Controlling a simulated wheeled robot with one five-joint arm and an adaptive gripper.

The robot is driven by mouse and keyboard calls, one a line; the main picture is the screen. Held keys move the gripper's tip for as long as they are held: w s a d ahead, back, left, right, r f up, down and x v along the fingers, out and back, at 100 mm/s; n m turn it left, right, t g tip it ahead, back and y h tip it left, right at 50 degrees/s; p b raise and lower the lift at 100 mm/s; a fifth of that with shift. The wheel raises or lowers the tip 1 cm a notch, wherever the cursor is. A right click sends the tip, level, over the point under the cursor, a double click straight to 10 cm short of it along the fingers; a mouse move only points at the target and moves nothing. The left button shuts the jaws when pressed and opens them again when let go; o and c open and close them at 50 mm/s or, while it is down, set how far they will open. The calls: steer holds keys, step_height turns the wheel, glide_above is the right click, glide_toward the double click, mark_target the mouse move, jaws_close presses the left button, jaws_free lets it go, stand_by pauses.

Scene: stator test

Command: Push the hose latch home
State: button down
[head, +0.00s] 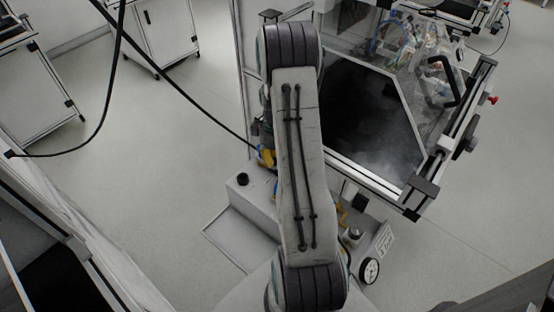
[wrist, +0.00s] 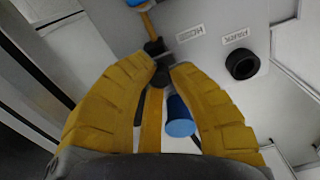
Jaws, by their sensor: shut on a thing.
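Just beyond the fingertips, a thin yellow lever (wrist: 148,24) with a blue end rises from a black mount (wrist: 154,47), next to a label that seems to read HOSE (wrist: 189,33). This looks like the hose latch. How far it is seated cannot be told. In the head view my arm hides most of the work; a yellow bit (head: 267,157) shows beside it.
A black round socket (wrist: 242,64) sits by the PARK label (wrist: 237,37). It also shows on the pale box (head: 232,192) in the head view. A gauge (head: 370,271) stands at the box's right. A framed enclosure (head: 435,190) stands behind. Floor at left is open.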

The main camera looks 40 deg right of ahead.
steer(key=c, duration=1.1)
jaws_free()
steer(key=shift+w, duration=0.1)
step_height(320, 180, up, 12)
steer(key=shift+f, duration=0.1)
